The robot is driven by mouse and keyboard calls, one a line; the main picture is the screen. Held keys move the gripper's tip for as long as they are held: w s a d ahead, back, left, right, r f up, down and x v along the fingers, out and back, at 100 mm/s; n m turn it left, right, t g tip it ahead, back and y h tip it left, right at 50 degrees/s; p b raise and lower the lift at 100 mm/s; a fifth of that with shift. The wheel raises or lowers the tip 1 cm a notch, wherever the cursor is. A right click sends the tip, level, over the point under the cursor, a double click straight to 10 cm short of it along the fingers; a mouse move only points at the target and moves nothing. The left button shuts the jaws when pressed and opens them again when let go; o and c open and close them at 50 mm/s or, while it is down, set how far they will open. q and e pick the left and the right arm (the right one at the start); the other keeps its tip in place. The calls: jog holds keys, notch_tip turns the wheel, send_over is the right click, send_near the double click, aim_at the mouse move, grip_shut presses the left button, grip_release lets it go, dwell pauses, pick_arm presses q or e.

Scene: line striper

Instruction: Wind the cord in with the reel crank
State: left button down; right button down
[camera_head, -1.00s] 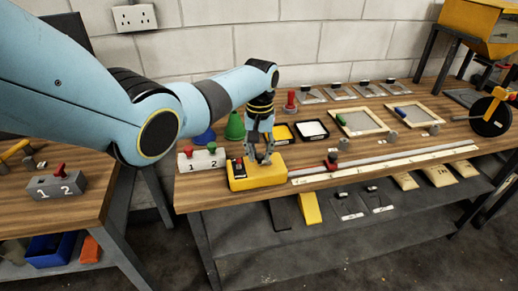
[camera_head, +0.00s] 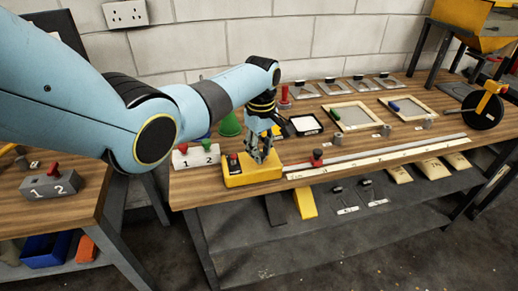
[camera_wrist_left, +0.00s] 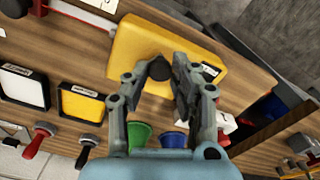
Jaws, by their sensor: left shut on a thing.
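The yellow box-shaped reel (camera_head: 240,178) sits near the left front of the wooden bench. My left gripper (camera_head: 262,158) is over it, pointing down. In the left wrist view, the yellow reel (camera_wrist_left: 140,45) fills the upper middle, and my left gripper (camera_wrist_left: 165,75) is shut on a dark round crank knob (camera_wrist_left: 156,69). The crank's arm is hidden by the fingers. A thin red line, probably the cord (camera_wrist_left: 97,12), runs to the reel. A red-topped piece (camera_head: 317,158) stands by the long pale rail right of the reel. My right gripper is not in view.
A white block (camera_head: 190,158) with red and green knobs stands just left of the reel. A green cone (camera_head: 230,125), a white-filled tray (camera_head: 305,124) and framed panels (camera_head: 352,115) stand behind. A black wheel (camera_head: 483,110) is far right. The bench's front edge is close.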

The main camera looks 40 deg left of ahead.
aim_at(262, 154)
pick_arm(q)
jog(key=shift+d+f+n, duration=0.1)
jog(key=shift+d+n, duration=0.05)
jog(key=shift+n, duration=0.25)
jog(key=c, duration=1.1)
grip_release()
notch_tip(262, 154, up, 12)
jog(key=shift+r, duration=0.1)
